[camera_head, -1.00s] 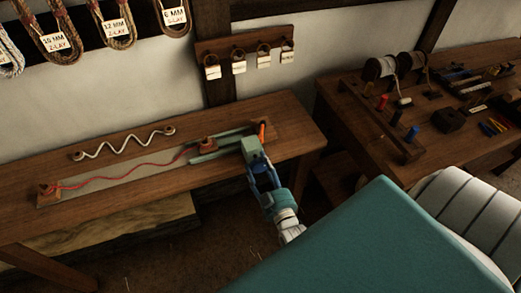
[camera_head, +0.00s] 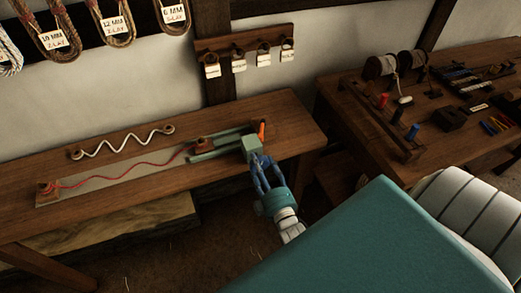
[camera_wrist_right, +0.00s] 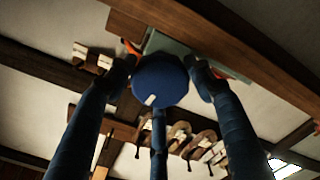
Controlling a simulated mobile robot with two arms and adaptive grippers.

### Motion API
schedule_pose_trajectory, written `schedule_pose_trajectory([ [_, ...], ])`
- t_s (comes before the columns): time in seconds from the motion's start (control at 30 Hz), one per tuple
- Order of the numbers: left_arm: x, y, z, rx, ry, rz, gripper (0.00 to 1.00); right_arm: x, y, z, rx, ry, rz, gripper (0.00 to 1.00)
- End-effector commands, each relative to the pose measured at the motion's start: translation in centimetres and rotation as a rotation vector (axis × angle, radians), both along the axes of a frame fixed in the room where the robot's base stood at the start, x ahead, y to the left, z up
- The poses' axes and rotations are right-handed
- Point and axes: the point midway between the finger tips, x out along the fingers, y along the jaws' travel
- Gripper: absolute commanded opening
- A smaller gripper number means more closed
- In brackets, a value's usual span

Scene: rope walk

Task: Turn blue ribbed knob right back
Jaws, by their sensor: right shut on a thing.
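The blue ribbed knob (camera_wrist_right: 160,78) shows in the right wrist view as a round dark blue disc with a white mark at its lower left edge. It sits on the front of a grey-green block (camera_head: 252,144) at the right end of the long bench. My right gripper (camera_wrist_right: 163,84) is shut on the knob, with fingers at its left and right sides. In the head view my right gripper (camera_head: 262,164) reaches up to the block's front, and its fingers hide most of the knob. My left gripper is not in view.
An orange handle (camera_head: 261,130) stands behind the grey-green block. A second table (camera_head: 440,150) with spools and tools stands at the right.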

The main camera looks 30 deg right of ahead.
Motion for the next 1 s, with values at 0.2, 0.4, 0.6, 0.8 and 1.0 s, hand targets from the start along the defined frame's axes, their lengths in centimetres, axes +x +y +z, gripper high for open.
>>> schedule_pose_trajectory([
  [0.2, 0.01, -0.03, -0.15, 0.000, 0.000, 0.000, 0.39, 0.12, 0.09, 0.17, -0.060, 0.010, 0.002, 0.26],
  [0.4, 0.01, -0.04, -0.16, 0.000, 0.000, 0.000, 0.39, 0.14, 0.10, 0.19, -0.075, 0.013, 0.002, 0.26],
  [0.6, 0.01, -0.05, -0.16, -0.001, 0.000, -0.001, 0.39, 0.14, 0.12, 0.20, -0.075, 0.013, 0.002, 0.26],
  [0.8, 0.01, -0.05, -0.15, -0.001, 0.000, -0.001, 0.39, 0.14, 0.13, 0.20, -0.074, 0.014, 0.002, 0.70],
  [1.0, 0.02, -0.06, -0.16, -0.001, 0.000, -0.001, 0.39, 0.07, 0.08, 0.09, -0.073, 0.016, 0.001, 0.71],
])
